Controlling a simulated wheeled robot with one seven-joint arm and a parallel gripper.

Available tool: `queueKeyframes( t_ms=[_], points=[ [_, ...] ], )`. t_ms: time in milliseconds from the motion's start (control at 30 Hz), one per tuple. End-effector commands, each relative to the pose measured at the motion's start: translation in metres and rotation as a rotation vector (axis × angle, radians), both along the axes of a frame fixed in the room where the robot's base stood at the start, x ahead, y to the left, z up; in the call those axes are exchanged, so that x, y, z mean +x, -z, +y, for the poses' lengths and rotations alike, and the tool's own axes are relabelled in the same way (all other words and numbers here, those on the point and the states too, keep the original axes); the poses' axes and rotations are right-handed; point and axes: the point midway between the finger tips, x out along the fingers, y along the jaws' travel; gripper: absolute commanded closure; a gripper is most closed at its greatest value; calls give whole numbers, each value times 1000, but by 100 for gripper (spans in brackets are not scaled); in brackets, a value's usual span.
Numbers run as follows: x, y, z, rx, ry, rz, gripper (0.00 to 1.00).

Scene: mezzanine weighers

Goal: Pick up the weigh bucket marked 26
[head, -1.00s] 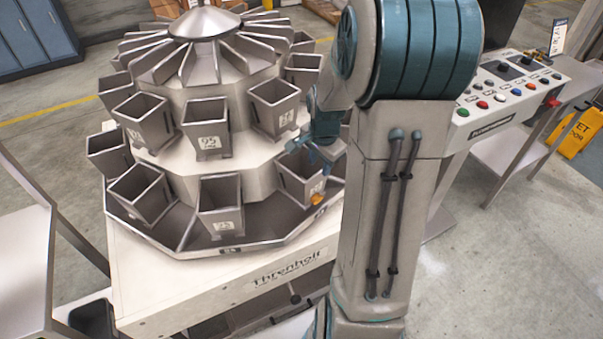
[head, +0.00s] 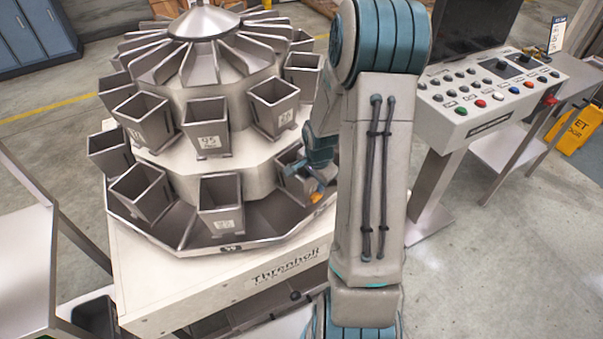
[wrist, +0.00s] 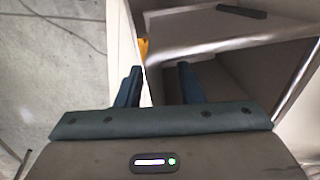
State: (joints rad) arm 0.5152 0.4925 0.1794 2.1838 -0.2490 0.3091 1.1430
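A grey metal weigh bucket (head: 292,184) sits at the right of the weigher's lower ring in the head view. My gripper partly covers it, and I cannot read its label, so I cannot confirm it is 26. My gripper (head: 318,172) is at this bucket's upper right side. In the wrist view my gripper (wrist: 158,84) has its two dark fingers apart. A pale, thin wall edge runs down between them, and a grey metal interior fills the space to the right. I cannot see the fingers pressing on it.
Other weigh buckets stand close by, including one at lower centre (head: 220,205) and one above (head: 274,106). A sloped metal tray (head: 268,232) lies under the lower ring. A control console (head: 488,98) stands to the right. Floor is clear at lower right.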

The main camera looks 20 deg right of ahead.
Motion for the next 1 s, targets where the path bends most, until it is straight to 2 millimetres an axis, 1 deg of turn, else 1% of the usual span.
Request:
queueKeyframes(
  t_ms=[167, 200, 267, 300, 333, 767, 867, 1000],
  points=[
    [0, 0, 0, 0, 0, 0, 66],
    [0, 0, 0, 0, 0, 0, 68],
    [0, 0, 0, 0, 0, 0, 85],
    [0, 0, 0, 0, 0, 0, 96],
    [0, 0, 0, 0, 0, 0, 100],
    [1, -2, 0, -1, 1, -3, 100],
    [1, -5, -1, -1, 1, -3, 100],
    [1, -16, -1, -3, 0, -5, 100]
  ],
)
